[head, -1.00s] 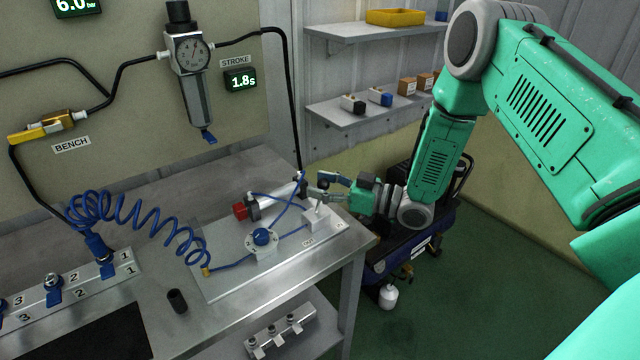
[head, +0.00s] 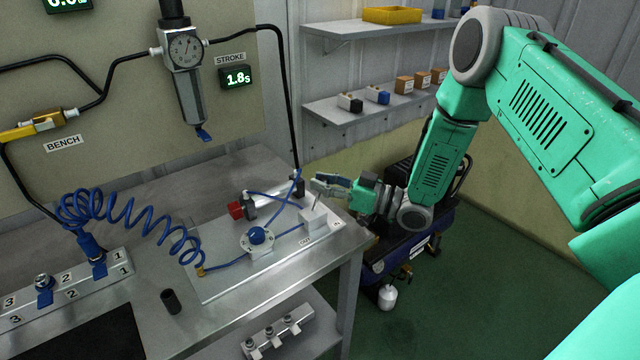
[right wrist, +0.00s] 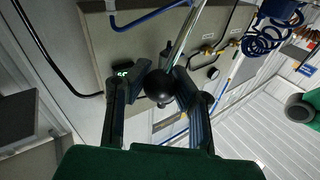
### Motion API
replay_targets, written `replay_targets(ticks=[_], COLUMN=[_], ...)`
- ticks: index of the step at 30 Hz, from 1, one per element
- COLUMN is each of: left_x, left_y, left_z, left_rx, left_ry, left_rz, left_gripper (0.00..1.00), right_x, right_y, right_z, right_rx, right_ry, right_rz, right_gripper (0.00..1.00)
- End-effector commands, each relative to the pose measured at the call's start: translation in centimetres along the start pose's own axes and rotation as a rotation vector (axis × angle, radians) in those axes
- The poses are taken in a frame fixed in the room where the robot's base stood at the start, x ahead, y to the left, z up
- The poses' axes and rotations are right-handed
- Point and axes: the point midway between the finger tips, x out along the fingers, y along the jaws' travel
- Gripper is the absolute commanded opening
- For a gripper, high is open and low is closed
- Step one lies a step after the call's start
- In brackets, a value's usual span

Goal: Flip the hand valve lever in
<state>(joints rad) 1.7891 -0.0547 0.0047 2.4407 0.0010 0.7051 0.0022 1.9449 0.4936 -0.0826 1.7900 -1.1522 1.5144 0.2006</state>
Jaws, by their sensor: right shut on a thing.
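The hand valve (head: 313,219) is a pale block at the right end of the metal plate, with a thin metal lever rising from it. My right gripper (head: 318,182) reaches in from the right at the lever's top. In the right wrist view, the lever's black ball knob (right wrist: 159,87) sits between the two fingers of the gripper (right wrist: 160,78), which is shut on it. The metal lever rod (right wrist: 186,38) runs up from the knob in that view. The fingers hide the knob in the head view. My left gripper is not in view.
The plate (head: 225,285) also carries a round blue-topped part (head: 257,236) and blue tubes. A coiled blue hose (head: 135,228) joins it from the left. A black cup (head: 170,301) stands on the bench. A compressor (head: 410,240) stands beyond the bench's right end.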

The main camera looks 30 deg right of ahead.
Motion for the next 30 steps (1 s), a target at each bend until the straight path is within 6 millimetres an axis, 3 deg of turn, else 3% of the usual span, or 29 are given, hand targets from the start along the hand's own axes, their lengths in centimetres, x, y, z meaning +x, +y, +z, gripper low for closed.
replay_targets(ticks=[1,3,16,30], left_x=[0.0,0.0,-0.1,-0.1], left_y=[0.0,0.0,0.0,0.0], left_z=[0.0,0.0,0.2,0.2], left_rx=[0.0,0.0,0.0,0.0], left_ry=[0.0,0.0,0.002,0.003], left_rz=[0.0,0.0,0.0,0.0], left_gripper=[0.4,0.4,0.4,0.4], right_x=[-0.1,-0.1,-1.0,-10.1], right_y=[0.1,0.1,0.1,0.3], right_z=[0.0,0.0,0.0,0.2], right_rx=[0.002,0.001,0.0,0.003], right_ry=[0.0,0.0,-0.002,-0.001], right_rz=[0.002,0.003,0.004,0.006], right_gripper=[0.25,0.46,0.46,0.46])
